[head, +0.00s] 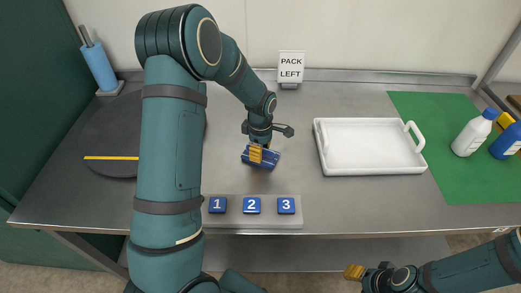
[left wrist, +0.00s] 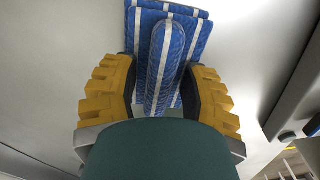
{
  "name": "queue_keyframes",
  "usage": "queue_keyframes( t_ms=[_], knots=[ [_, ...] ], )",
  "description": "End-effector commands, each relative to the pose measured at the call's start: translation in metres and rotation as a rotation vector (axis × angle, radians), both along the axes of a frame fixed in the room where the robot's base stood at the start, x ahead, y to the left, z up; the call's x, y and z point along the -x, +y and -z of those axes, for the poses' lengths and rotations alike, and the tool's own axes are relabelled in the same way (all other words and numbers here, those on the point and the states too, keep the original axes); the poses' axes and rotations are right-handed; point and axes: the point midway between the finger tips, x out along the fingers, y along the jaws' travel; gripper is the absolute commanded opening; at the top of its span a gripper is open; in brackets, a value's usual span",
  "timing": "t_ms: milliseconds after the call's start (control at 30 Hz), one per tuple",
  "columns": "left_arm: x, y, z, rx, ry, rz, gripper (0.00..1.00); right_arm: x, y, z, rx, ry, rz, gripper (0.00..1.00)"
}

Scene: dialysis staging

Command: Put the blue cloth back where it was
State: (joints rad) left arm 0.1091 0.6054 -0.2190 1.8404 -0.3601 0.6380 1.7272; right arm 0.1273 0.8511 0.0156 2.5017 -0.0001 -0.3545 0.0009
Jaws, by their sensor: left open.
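The blue cloth (head: 271,158) lies folded on the steel table near its middle, behind the numbered buttons. In the left wrist view the cloth (left wrist: 166,55) is blue with white stripes, with a raised fold pointing toward my palm. My left gripper (head: 256,153) is down at the cloth, its yellow fingers open on either side of the fold. In the left wrist view the left gripper (left wrist: 162,92) shows gaps beside the fold. My right gripper (head: 355,271) is low at the front right, away from the cloth; its opening is unclear.
A white tray (head: 319,152) stands right of the cloth. A green mat (head: 435,135) holds bottles (head: 474,133). Buttons 1, 2 and 3 (head: 251,205) sit on a front strip. A "PACK LEFT" sign (head: 291,67) is behind. A dark round mat (head: 110,125) and blue roll (head: 99,67) are left.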

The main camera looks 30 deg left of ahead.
Motion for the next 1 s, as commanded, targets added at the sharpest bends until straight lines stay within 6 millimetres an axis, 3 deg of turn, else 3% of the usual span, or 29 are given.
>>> queue_keyframes(
  t_ms=[167,700,1000],
  knots=[
    [0.000,0.000,-0.011,-0.001,-0.002,0.000,0.44,0.001,0.000,-0.005,0.000,0.002,-0.001,0.47],
    [0.000,0.000,-0.109,0.000,-0.002,0.000,0.44,0.005,0.001,-0.028,-0.003,0.013,-0.003,0.47],
    [0.000,0.000,-0.124,0.000,0.000,0.000,0.44,0.006,0.001,-0.030,-0.003,0.014,-0.004,0.47]
  ],
)
